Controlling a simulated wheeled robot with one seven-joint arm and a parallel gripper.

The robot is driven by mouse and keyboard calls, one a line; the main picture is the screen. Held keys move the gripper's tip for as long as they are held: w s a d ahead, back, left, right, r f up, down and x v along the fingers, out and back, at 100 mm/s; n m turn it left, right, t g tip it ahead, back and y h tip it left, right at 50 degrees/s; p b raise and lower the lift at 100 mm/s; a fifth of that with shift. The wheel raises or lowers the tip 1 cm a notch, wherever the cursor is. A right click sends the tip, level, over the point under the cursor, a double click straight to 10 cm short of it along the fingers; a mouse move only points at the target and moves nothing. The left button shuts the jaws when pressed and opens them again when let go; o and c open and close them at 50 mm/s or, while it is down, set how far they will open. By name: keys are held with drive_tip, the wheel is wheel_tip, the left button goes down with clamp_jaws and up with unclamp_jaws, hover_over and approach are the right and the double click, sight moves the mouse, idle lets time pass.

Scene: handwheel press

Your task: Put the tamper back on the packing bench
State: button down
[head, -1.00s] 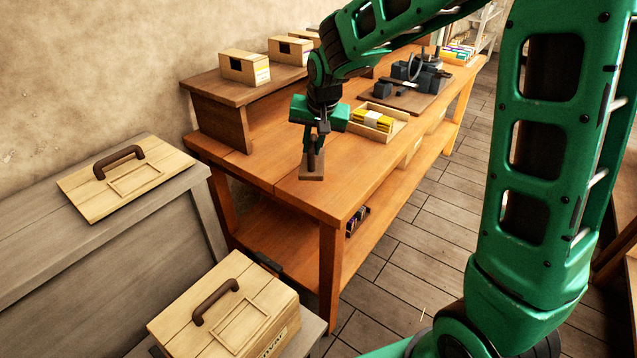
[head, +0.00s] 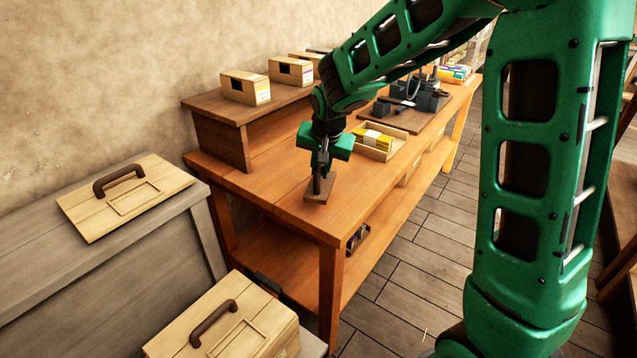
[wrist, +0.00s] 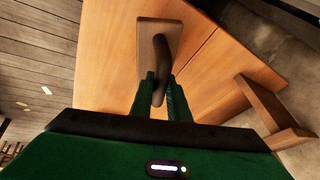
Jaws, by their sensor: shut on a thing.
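The tamper (head: 319,190) has a flat brown rectangular base and an upright handle. My gripper (head: 322,170) is shut on the handle and holds the tamper upright with its base down. The tamper is over the near left part of the orange-brown packing bench (head: 268,187). Its base is at or very close to the bench top; I cannot tell whether it touches. In the wrist view the handle (wrist: 160,60) runs between the two fingers (wrist: 159,95), and the base (wrist: 147,32) lies beyond them against the bench top.
A shallow tray (head: 385,152) with yellow packs lies right of my gripper. A raised shelf (head: 215,112) with small boxes runs along the wall. Dark press parts (head: 420,100) stand farther back. Bare bench top surrounds the tamper. Two wooden lids with handles lie at the left and below.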

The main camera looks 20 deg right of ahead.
sight(322, 182)
drive_tip(key=shift+w+d+f, duration=0.2)
drive_tip(key=shift+d+f, duration=0.1)
drive_tip(key=shift+f, duration=1.9)
drive_tip(key=c, duration=1.7)
unclamp_jaws()
